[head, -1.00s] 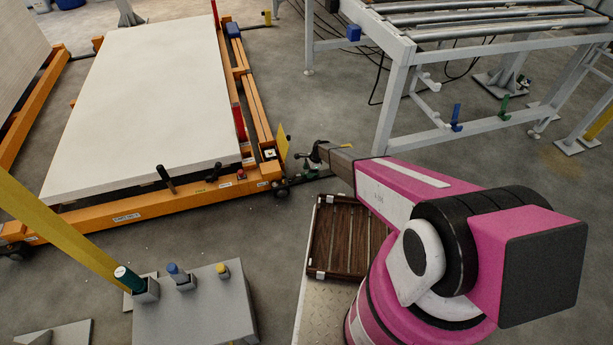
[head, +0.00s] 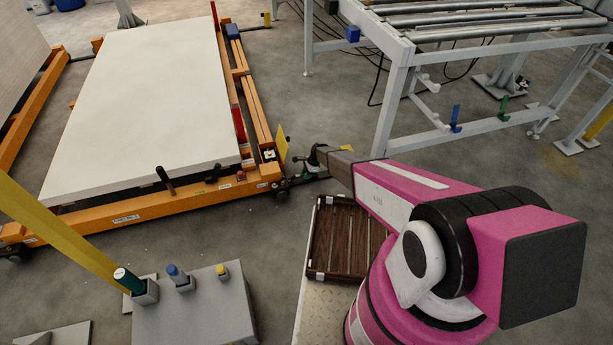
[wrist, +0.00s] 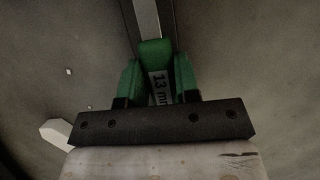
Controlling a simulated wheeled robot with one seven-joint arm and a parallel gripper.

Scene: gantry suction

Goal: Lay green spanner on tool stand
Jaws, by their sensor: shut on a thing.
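The green spanner shows in the wrist view: its green handle (wrist: 154,52), with a "13 mm" label, lies between the two fingers of my gripper (wrist: 158,82). A grey steel shaft runs from it toward the top edge. My gripper is shut on it. In the head view my gripper (head: 316,154) is small and far out, past the pink arm, above the floor near the orange frame's corner; the spanner is hard to make out there. A grey block (head: 205,312) at the lower left carries green, blue and yellow upright pieces in sockets. I cannot tell whether it is the tool stand.
An orange frame (head: 135,217) with a large pale board (head: 140,110) stands at the left. A brown slatted tray (head: 335,235) lies beside my arm. A grey roller conveyor (head: 395,95) stands at the upper right.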

